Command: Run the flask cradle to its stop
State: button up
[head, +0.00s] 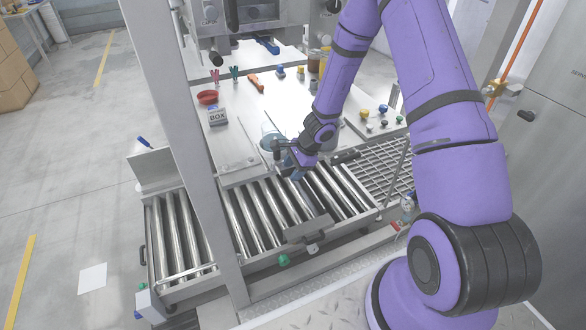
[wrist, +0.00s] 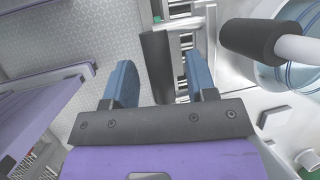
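A clear, bluish round flask (head: 271,139) stands at the front edge of the steel worktop, just left of my gripper (head: 288,160). It also shows in the wrist view (wrist: 285,75), cut by the right edge. A black grip on a white rod (wrist: 262,38) reaches over it there; I cannot tell if these belong to the cradle. The cradle itself cannot be made out clearly. My gripper's blue fingers (wrist: 161,85) are apart, with no object clearly held between them. A dark upright bar (wrist: 157,65) shows beyond and between them; its distance is unclear.
A roller conveyor (head: 260,215) runs below the worktop (head: 270,100). A steel post (head: 185,120) stands left of the gripper. The worktop holds a red dish (head: 207,97), a labelled box (head: 218,117) and an orange tool (head: 256,83). A wire grating (head: 385,165) lies right.

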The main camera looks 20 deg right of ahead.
jog(key=v, duration=1)
jog(key=shift+r, duration=0.4)
jog(key=shift+d, duration=0.1)
jog(key=s+a+r+n, duration=0.2)
jog(key=s+r+n, duration=0.1)
jog(key=r, duration=0.5)
jog(key=s+a+r+n+h, duration=0.1)
jog(key=s+r+n, duration=0.3)
jog(key=r, duration=0.4)
jog(key=s+a+r+n, duration=0.2)
jog(key=s+r+n, duration=0.1)
jog(key=r, duration=0.5)
jog(key=s+d+r+n+t+h, duration=0.1)
jog(key=s+r+n, duration=0.2)
jog(key=s, duration=0.7)
jog(key=s+d+r+n+t+h, duration=0.1)
jog(key=s+r+n+t+h, duration=0.1)
jog(key=s+r+n, duration=0.2)
jog(key=s+r, duration=0.3)
jog(key=s, duration=0.2)
jog(key=shift+s+r+n+h, duration=0.3)
jog(key=shift+s, duration=0.1)
